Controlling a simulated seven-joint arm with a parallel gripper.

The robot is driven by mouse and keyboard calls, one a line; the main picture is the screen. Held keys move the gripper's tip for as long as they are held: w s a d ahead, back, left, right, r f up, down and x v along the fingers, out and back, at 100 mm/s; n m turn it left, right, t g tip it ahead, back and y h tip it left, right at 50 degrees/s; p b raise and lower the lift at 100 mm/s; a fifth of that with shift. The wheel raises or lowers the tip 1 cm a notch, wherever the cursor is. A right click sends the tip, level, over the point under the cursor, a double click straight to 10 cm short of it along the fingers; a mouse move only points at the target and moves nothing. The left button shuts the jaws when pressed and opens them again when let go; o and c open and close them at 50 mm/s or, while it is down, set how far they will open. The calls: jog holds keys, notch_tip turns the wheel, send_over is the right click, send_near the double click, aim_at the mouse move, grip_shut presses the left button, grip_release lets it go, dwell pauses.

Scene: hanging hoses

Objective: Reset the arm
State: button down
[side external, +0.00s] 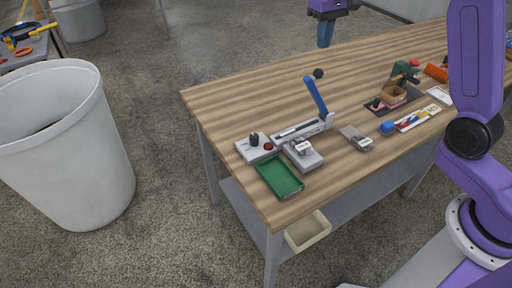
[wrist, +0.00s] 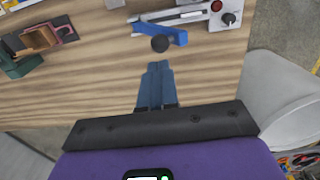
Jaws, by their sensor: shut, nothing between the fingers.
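My gripper (side external: 325,33) hangs above the far edge of the wooden workbench (side external: 240,96) in the side external view, pointing down. Its blue fingers (wrist: 156,86) are together in the wrist view, with nothing between them. A blue lever with a black ball knob (side external: 318,74) rises from a grey fixture (side external: 303,129) on the bench. In the wrist view the knob (wrist: 160,43) shows just beyond the fingertips, apart from them. My purple arm stands at the right of the side external view.
A green tray (side external: 279,177), a control box with a red button (side external: 260,147), a small clear case (side external: 356,138) and several tools lie on the bench. A white bin (side external: 65,140) stands on the floor at left. The bench's far left part is clear.

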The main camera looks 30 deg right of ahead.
dwell(0.4)
jog(key=s+a+f+n, duration=0.1)
jog(key=s+a+n, duration=0.25)
jog(key=s, duration=0.55)
jog(key=s+a+f+n, duration=0.1)
jog(key=s+a+n, duration=0.2)
jog(key=s+a, duration=0.35)
jog(key=s+d+f+n, duration=0.2)
jog(key=s+n, duration=0.1)
jog(key=s, duration=0.8)
jog(key=s+d+f+n, duration=0.2)
jog(key=s+d+n, duration=0.1)
jog(key=s, duration=0.7)
jog(key=shift+s+d+f, duration=0.2)
jog(key=shift+s+f, duration=0.1)
jog(key=shift+s, duration=0.05)
